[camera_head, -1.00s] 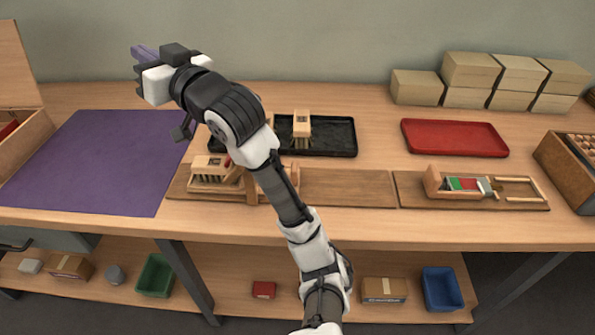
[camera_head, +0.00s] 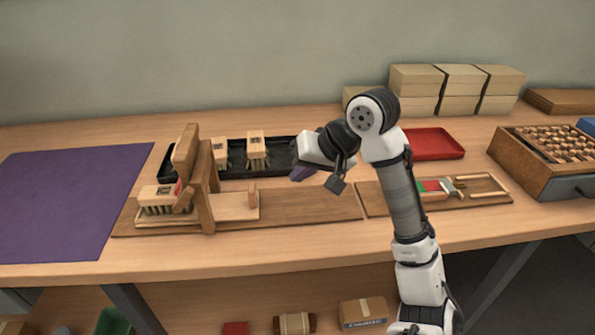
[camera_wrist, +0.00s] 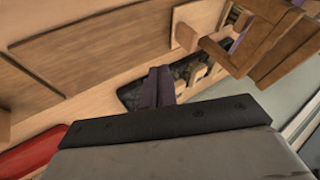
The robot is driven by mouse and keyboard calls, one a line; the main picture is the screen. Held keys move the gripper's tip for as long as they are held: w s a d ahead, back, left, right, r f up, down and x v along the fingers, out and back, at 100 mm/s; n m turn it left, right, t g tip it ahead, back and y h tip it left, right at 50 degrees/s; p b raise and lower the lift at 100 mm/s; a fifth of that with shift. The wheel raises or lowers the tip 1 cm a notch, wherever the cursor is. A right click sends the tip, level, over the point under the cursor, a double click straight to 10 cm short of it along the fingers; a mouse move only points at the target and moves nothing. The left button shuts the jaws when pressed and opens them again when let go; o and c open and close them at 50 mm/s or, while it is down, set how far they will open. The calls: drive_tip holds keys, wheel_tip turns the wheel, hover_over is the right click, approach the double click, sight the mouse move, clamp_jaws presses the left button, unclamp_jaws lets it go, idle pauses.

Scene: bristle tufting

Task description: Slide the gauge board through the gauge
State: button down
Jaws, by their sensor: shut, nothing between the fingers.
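The gauge (camera_head: 206,186) is a wooden upright frame on the left half of the bench, with a thick tilted wooden piece on its left side. The gauge board (camera_head: 232,207) is a pale flat board lying through the gauge's foot, with a small upright stop at its right end. A bristled wooden block (camera_head: 156,199) sits at the left of the gauge, apparently on the board. My gripper (camera_head: 302,173) is shut and empty, up to the right of the gauge board. The wrist view shows its purple fingers (camera_wrist: 157,87) together, with the gauge (camera_wrist: 265,45) at upper right.
A black tray (camera_head: 285,155) with wooden blocks stands behind the gauge. A purple mat (camera_head: 70,200) lies at left. A red tray (camera_head: 435,144), stacked boxes (camera_head: 460,90) and a wooden crate (camera_head: 545,165) are at right. The base plank (camera_head: 310,206) right of the gauge board is clear.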

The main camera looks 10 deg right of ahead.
drive_tip(key=x, duration=0.6)
drive_tip(key=a, duration=0.3)
drive_tip(key=shift+w+a+f, duration=0.15)
drive_tip(key=shift+f, duration=0.05)
drive_tip(key=shift+a, duration=0.55)
drive_tip(key=a+p, duration=0.1)
drive_tip(key=a, duration=0.3)
drive_tip(key=shift+a+p, duration=0.3)
drive_tip(key=shift+p, duration=0.1)
drive_tip(key=shift+d, duration=0.1)
